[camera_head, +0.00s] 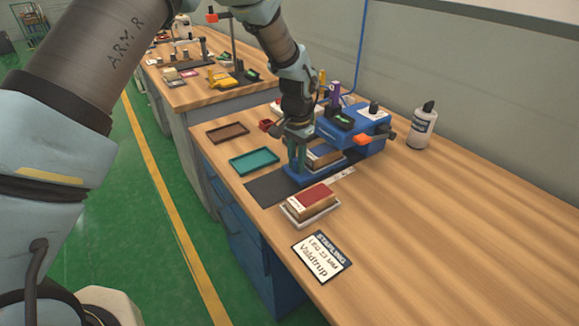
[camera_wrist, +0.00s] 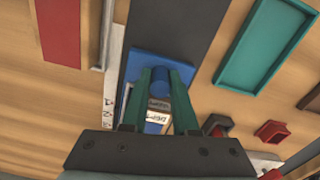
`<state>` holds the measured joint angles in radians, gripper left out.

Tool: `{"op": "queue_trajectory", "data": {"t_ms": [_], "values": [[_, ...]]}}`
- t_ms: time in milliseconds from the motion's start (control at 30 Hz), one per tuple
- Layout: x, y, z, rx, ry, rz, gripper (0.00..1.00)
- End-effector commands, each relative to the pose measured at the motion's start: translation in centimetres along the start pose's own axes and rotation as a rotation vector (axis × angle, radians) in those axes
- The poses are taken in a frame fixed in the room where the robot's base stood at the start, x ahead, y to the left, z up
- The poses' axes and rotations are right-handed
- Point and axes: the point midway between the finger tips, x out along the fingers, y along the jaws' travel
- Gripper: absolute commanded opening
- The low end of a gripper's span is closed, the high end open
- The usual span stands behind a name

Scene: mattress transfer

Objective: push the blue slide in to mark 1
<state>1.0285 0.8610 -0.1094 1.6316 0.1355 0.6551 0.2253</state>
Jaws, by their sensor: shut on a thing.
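The blue slide (camera_head: 293,180) sticks out from the front of the blue machine (camera_head: 352,133), over a dark strip on the bench. My gripper (camera_head: 298,170) points down and is shut on the slide's front end. In the wrist view the slide's blue plate (camera_wrist: 150,60) shows at and beyond the fingertips (camera_wrist: 161,80). The grasped part is mostly hidden between the fingers. A white scale strip (camera_head: 341,174) runs alongside the slide; its marks are too small to read in the head view.
A red-topped block sits on a pale tray (camera_head: 314,217) close in front of the slide. A teal tray (camera_head: 254,160) and a brown tray (camera_head: 227,132) lie to the left. A label card (camera_head: 321,257) and a bottle (camera_head: 422,126) stand clear. The bench's right side is free.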

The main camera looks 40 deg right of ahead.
Motion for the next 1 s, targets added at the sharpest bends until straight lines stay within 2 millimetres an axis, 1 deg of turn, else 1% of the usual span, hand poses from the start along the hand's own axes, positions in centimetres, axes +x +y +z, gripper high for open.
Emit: {"op": "queue_trajectory", "data": {"t_ms": [200, 233, 467, 767, 867, 967, 1000], "values": [[-0.1, -0.1, 0.0, -0.001, 0.0, -0.001, 0.0], [-0.1, -0.1, 0.0, -0.001, 0.0, -0.001, 0.31], [-0.1, -0.1, 0.1, -0.001, -0.001, -0.001, 0.57], [-0.2, -0.1, 0.1, -0.001, -0.001, 0.0, 0.57], [-1.1, -0.1, 0.0, -0.001, 0.001, -0.001, 0.57], [-2.7, -0.1, 0.0, -0.001, 0.003, -0.001, 0.57], [-3.5, -0.1, -0.1, -0.002, 0.004, -0.002, 0.57]]}}
